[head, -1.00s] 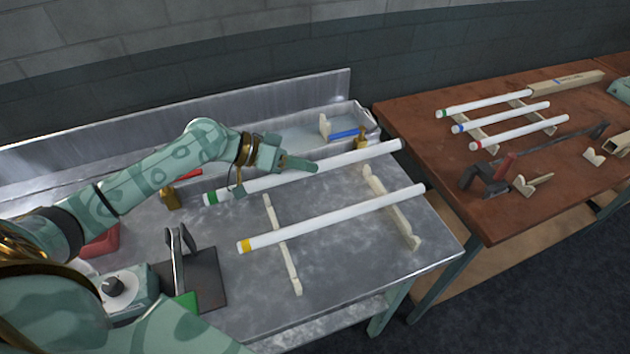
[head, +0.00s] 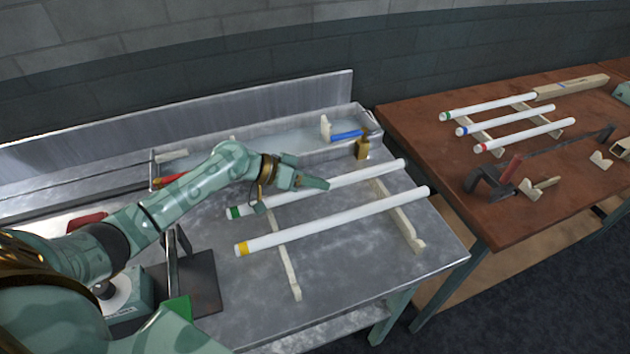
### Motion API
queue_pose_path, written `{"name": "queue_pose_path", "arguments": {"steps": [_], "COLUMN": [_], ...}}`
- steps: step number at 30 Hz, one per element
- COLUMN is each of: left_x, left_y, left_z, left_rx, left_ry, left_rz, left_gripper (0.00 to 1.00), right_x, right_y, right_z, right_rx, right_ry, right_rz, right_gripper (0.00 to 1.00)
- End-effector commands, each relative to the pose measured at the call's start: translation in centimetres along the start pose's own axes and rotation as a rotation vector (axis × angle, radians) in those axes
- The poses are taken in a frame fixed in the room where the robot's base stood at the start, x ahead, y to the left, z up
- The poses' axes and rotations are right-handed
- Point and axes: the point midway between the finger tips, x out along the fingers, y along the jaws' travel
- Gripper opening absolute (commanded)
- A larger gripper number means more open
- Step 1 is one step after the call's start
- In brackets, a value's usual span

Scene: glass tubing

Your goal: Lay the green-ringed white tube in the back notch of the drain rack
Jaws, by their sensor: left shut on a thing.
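The green-ringed white tube (head: 365,173) lies across my left gripper (head: 312,184), which is shut on it left of its middle. Its green end points left. The tube is over the back ends of the two cream rails of the drain rack (head: 288,270) on the metal bench. I cannot tell whether it touches the rails or hangs just above them. The back notch is hidden by the tube. A yellow-ringed white tube (head: 340,218) lies across the same rails, in front of and roughly parallel to it. My right gripper is not in view.
A brown table (head: 420,130) at the right bears several ringed tubes on supports.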

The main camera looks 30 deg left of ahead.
Motion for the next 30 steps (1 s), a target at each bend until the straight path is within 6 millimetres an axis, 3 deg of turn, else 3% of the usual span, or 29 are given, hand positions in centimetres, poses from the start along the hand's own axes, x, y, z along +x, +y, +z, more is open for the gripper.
{"name": "queue_pose_path", "arguments": {"steps": [2, 3, 5, 17, 30], "left_x": [0.2, 0.2, 0.1, -0.4, -10.0], "left_y": [-0.3, -0.2, -0.2, 0.4, 0.1], "left_z": [0.3, 0.3, 0.2, -0.6, -0.1], "left_rx": [-0.001, -0.001, -0.001, 0.001, 0.0], "left_ry": [-0.001, -0.001, 0.0, 0.001, -0.003], "left_rz": [0.0, -0.001, -0.001, -0.001, -0.003], "left_gripper": [0.0, 0.28, 0.45, 0.45, 0.45], "right_x": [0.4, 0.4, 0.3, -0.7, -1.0], "right_y": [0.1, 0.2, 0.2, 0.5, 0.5], "right_z": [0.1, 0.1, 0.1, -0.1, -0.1], "right_rx": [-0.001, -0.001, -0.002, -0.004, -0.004], "right_ry": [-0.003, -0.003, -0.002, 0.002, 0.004], "right_rz": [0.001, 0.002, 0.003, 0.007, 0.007], "right_gripper": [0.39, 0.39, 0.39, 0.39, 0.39]}}
